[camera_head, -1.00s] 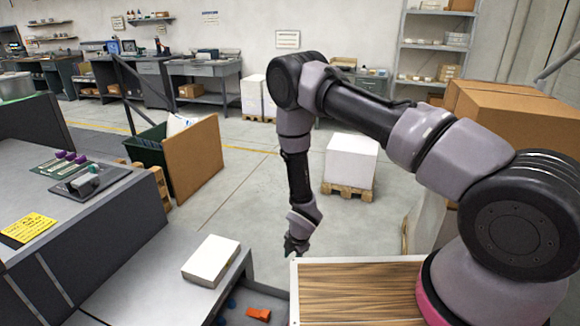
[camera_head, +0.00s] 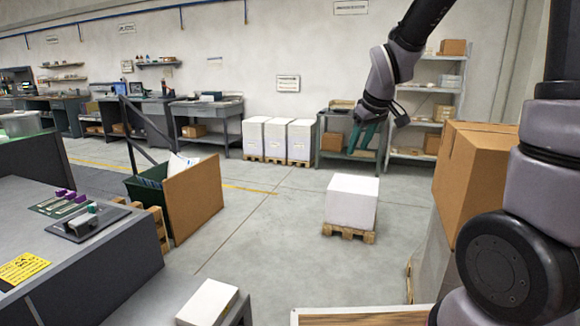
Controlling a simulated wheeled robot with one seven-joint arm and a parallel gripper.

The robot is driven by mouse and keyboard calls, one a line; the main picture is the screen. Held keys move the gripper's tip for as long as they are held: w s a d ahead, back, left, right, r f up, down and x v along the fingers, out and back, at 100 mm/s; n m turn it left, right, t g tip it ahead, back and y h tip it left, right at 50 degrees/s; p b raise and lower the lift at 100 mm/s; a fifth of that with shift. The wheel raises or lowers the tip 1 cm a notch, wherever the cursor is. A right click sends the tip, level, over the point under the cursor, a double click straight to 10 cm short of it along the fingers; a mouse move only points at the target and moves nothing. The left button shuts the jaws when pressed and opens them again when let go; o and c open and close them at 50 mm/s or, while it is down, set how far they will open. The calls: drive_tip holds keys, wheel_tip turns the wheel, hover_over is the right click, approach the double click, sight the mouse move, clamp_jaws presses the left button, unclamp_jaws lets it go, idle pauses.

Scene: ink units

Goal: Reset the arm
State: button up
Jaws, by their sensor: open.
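My gripper (camera_head: 368,136) hangs in mid-air at the upper right of the head camera view, fingers pointing down. Its two dark green fingers stand apart with nothing between them, so it is open and empty. My arm rises at the right edge, runs out of the top of the picture and comes back down to the gripper. Part of the arm is cut off by the frame.
Cardboard boxes (camera_head: 480,185) are stacked close by my arm at the right. A white block on a pallet (camera_head: 350,203) stands on open floor. A grey workbench (camera_head: 90,262) with small parts fills the left. A white box (camera_head: 207,303) lies at the bottom.

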drive_tip(key=s+d+r+m, duration=0.2)
drive_tip(key=s+r+m, duration=0.1)
drive_tip(key=s, duration=0.3)
drive_tip(key=s+d+r+m+t, duration=0.1)
drive_tip(key=s+d+r+m, duration=0.1)
drive_tip(key=s+r, duration=0.3)
drive_tip(key=s+d+r+m+t, duration=0.1)
drive_tip(key=s+r+m, duration=0.3)
drive_tip(key=s, duration=0.5)
drive_tip(key=shift+d+r+m+y, duration=0.3)
drive_tip(key=shift+d+m, duration=0.3)
drive_tip(key=shift+d, duration=0.15)
